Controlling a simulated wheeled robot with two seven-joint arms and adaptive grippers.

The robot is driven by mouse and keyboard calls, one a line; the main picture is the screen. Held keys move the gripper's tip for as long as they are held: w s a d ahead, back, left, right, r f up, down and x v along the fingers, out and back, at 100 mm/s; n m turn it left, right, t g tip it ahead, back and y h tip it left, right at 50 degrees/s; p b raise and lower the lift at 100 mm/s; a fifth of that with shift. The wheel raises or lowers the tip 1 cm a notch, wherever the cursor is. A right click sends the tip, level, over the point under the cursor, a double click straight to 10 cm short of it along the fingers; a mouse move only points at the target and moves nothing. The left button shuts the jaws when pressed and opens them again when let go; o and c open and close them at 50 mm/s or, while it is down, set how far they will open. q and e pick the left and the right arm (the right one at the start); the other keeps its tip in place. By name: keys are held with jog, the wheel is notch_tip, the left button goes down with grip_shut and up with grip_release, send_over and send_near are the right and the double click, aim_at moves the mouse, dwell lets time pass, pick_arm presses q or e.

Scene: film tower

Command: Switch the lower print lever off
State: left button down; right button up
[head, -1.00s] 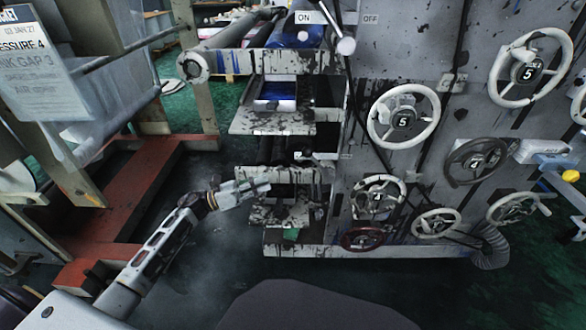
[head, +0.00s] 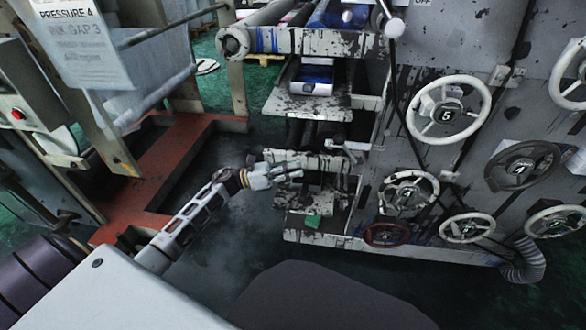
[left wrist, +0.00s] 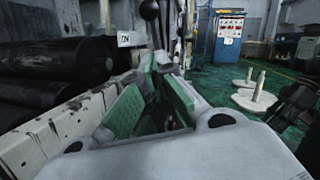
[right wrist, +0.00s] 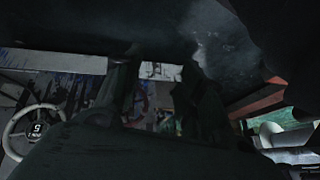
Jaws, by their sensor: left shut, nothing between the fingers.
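The lower print lever (head: 345,150) looks like a small pale handle on the press side, by the lower opening; its exact setting is hard to tell. In the left wrist view a dark ball knob (left wrist: 149,10) stands above the fingers, beside a small ON label (left wrist: 125,39). My left gripper (head: 292,171) is in front of the lower opening, left of and below the lever, apart from it. Its green-padded fingers (left wrist: 160,78) are shut and hold nothing. My right gripper (right wrist: 160,75) shows dark, with its fingers apart and empty.
An upper lever with a pale ball (head: 394,28) sits higher on the press. Several handwheels, such as the white one (head: 448,112), stick out at the right. A red base frame (head: 180,175) lies at the left.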

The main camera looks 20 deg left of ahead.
pick_arm(q)
jog(key=b, duration=0.1)
send_near(345, 150)
notch_tip(345, 150, down, 2)
jog(key=d, duration=0.2)
jog(key=shift+w+d+r+b, duration=0.15)
jog(key=shift+w+d+r, duration=0.25)
jog(key=shift+w+r, duration=0.25)
jog(key=shift+w+d+r+b, duration=0.15)
jog(key=shift+w+d+r, duration=0.3)
jog(key=shift+r, duration=0.3)
pick_arm(e)
jog(key=f, duration=0.2)
jog(key=a+f, duration=0.1)
jog(key=shift+f+t, duration=0.3)
jog(key=shift+f, duration=0.05)
jog(key=shift+w+r, duration=0.1)
pick_arm(q)
jog(key=shift+r, duration=0.1)
pick_arm(e)
jog(key=shift+d, duration=0.15)
